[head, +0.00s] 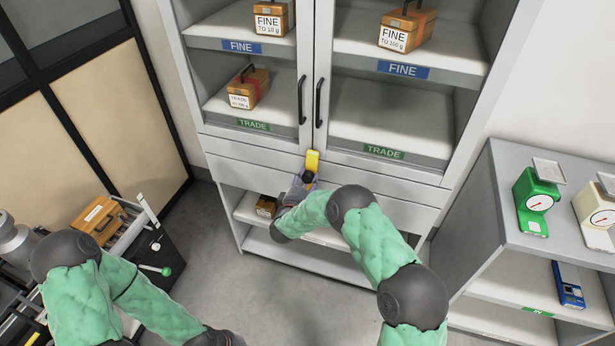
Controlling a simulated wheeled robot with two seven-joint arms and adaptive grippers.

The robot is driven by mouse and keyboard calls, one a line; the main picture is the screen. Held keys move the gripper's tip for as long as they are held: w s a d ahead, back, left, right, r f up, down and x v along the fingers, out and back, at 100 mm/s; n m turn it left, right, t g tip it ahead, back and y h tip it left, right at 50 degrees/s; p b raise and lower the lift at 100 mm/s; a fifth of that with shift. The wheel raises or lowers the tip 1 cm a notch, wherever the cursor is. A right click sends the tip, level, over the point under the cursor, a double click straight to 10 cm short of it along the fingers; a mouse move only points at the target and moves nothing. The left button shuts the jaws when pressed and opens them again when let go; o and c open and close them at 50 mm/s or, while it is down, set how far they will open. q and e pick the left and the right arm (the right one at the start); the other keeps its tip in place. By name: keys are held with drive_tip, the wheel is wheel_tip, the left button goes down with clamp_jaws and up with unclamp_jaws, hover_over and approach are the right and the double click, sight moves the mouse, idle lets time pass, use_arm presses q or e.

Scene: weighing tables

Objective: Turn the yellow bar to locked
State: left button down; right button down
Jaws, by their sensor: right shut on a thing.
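The yellow bar (312,162) stands upright at the bottom of the cabinet, where the two glazed doors meet. My right gripper (309,180) is at the bar's lower part and is shut on it; the fingers are small and partly hidden by my own wrist. The cabinet (270,152) has both doors closed, with a black handle on each side of the centre seam. My left arm comes in at the lower left, and its gripper is not clearly seen.
Wooden weight boxes stand on the cabinet's shelves, one labelled TRADE (249,88). At the right, a grey shelf unit (495,215) bears a green scale (536,200) and a cream scale (597,212). A dark cart with a wooden box (100,217) stands at the left. The floor between is clear.

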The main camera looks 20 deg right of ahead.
drive_tip(key=shift+w+r+n, duration=0.25)
drive_tip(key=shift+r+n, duration=0.2)
drive_tip(key=shift+n, duration=0.05)
drive_tip(key=c, duration=0.7)
unclamp_jaws()
drive_tip(key=shift+o, duration=0.2)
drive_tip(key=shift+f, duration=0.25)
drive_tip(key=shift+f, duration=0.1)
drive_tip(key=shift+s+a, duration=0.4)
drive_tip(key=shift+s, duration=0.15)
drive_tip(key=v, duration=1)
drive_tip(key=shift+s+a, duration=0.2)
drive_tip(key=shift+s, duration=0.1)
